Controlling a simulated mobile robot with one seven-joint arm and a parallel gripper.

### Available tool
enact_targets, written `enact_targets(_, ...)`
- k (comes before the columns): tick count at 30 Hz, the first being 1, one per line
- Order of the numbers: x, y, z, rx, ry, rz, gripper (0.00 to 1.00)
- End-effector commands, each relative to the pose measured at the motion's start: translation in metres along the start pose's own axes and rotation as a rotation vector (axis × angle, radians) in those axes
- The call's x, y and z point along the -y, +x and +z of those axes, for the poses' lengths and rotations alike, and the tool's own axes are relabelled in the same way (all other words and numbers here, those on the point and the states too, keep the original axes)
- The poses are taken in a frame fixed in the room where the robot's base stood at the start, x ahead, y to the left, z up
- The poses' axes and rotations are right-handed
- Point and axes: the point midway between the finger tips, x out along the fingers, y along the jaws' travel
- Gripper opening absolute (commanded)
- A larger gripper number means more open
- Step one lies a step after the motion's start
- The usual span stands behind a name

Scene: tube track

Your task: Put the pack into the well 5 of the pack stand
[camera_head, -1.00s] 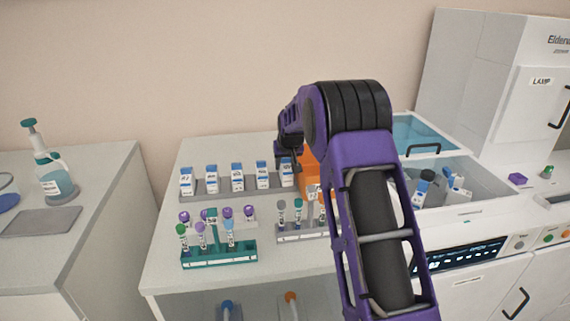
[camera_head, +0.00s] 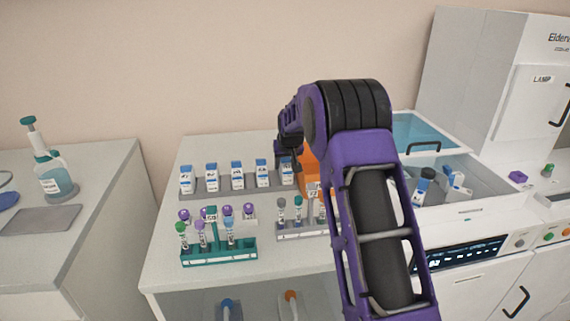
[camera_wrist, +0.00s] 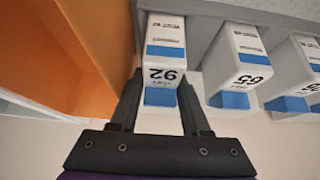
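The pack (camera_wrist: 165,60), white with a blue cap and the number 92, is between the two fingers of my gripper (camera_wrist: 160,96) in the wrist view. The fingers lie close against both its sides and appear shut on it. In the head view the pack (camera_head: 287,171) is at the right end of the row on the grey pack stand (camera_head: 235,188), just under my gripper (camera_head: 291,160). It appears upright in line with the other packs. Whether it rests fully in its well is hidden. The stand also shows in the wrist view (camera_wrist: 205,35).
Several other packs (camera_head: 237,175) fill the row to the left. An orange box (camera_head: 309,172) stands close on the right of my gripper. A teal tube rack (camera_head: 220,252) and a grey tube rack (camera_head: 300,235) stand in front. An open bin (camera_head: 465,210) is at the right.

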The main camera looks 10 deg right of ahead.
Motion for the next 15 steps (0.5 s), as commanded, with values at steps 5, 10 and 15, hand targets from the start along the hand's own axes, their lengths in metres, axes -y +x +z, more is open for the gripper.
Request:
enact_targets(5, -0.0006, 0.0000, 0.0000, 0.000, 0.000, 0.001, 0.77)
enact_targets(10, -0.0027, 0.0001, 0.0000, 0.000, 0.001, 0.004, 0.77)
enact_targets(15, -0.0043, 0.0001, 0.0001, 0.000, 0.002, 0.006, 0.77)
